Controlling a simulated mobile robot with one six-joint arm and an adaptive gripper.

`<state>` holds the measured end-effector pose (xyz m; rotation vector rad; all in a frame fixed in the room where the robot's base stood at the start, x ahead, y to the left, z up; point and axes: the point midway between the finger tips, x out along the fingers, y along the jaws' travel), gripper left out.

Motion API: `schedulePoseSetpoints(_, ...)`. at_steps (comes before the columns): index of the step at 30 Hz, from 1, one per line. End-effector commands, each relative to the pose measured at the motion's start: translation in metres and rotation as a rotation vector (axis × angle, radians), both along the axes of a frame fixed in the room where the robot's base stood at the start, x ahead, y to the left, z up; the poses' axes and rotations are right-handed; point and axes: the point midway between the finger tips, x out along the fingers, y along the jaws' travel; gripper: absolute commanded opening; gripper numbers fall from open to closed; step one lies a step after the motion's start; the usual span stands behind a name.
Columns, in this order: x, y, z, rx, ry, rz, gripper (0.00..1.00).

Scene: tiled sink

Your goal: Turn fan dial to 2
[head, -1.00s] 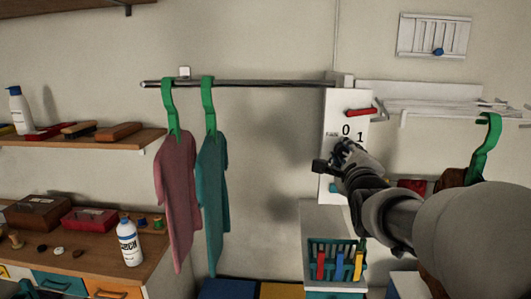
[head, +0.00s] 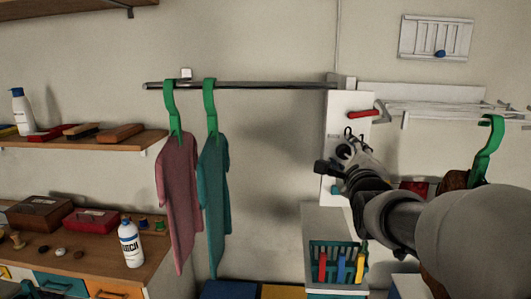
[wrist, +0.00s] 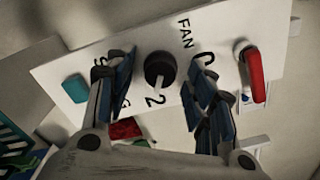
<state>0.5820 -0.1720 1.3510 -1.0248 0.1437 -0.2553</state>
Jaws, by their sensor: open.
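The fan dial is a round black knob (wrist: 160,70) on a white panel (wrist: 265,25) in the wrist view. A pale mark on it points down, roughly toward the printed "2" (wrist: 155,99). "FAN" (wrist: 185,32) is printed above right of the dial. Other markings are partly covered by the fingers. My gripper (wrist: 163,62) is open, one finger on each side of the dial; I cannot tell whether they touch it. In the head view my gripper (head: 354,138) is in front of the panel (head: 336,112) and hides the dial.
A red lever (wrist: 252,72) is close to the right finger, and a teal piece (wrist: 75,88) is at the panel's left. Two shirts hang on a rail (head: 250,86) to the left. A teal basket (head: 336,274) stands below.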

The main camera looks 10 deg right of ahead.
Motion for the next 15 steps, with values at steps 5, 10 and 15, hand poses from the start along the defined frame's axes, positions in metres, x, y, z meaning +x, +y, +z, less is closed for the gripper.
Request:
schedulePoseSetpoints(5,-0.002,0.001,0.000,0.000,0.000,0.000,0.50)
schedulePoseSetpoints(10,-0.021,0.006,0.001,-0.001,-0.001,0.000,0.50)
schedulePoseSetpoints(15,-0.057,0.016,0.001,-0.002,-0.003,-0.001,0.50)
